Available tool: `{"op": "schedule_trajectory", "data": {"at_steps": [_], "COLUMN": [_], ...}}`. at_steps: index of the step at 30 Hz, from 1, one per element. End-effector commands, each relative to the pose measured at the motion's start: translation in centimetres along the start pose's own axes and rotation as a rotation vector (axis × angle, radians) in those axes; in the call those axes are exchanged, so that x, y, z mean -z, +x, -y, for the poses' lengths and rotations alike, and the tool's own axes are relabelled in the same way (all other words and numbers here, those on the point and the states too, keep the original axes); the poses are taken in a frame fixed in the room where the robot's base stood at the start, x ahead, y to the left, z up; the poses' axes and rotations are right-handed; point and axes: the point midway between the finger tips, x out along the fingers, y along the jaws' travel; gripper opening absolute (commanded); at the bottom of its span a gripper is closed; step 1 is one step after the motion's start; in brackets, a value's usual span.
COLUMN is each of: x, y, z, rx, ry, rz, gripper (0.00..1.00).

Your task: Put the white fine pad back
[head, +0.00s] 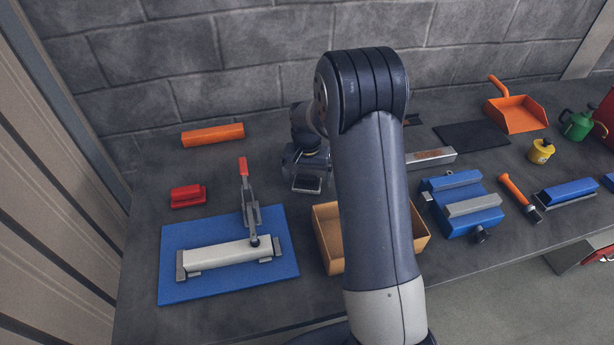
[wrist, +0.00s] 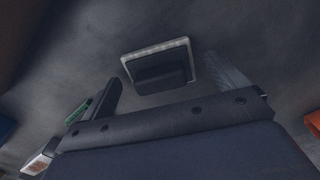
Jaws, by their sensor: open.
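The white fine pad (wrist: 183,48) lies on the grey bench in the wrist view, a thin whitish pad with a dark block-shaped handle on top. In the head view a small dark piece with a pale rim, likely the same pad (head: 307,184), shows just below my gripper (head: 306,165). My gripper (wrist: 168,72) is open, with one finger on each side of the pad in the wrist picture. I see no finger touching the pad, and the height above it cannot be told. My arm hides part of the bench behind it.
A cardboard-coloured box (head: 325,238) stands close in front, partly behind my arm. A blue mat (head: 185,288) with a clamped pale bar and an upright red-handled clamp (head: 249,205) is at left. A green piece (wrist: 77,111) is beside my gripper.

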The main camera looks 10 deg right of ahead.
Motion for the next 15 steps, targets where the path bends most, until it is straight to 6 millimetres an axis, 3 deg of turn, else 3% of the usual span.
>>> {"op": "schedule_trajectory", "data": {"at_steps": [8,15], "x": [0.1,0.1], "y": [-1.4,-6.5], "z": [0.0,0.0], "rx": [0.001,0.002], "ry": [0.0,0.0], "rz": [-0.004,-0.006], "gripper": [0.94,0.94]}}
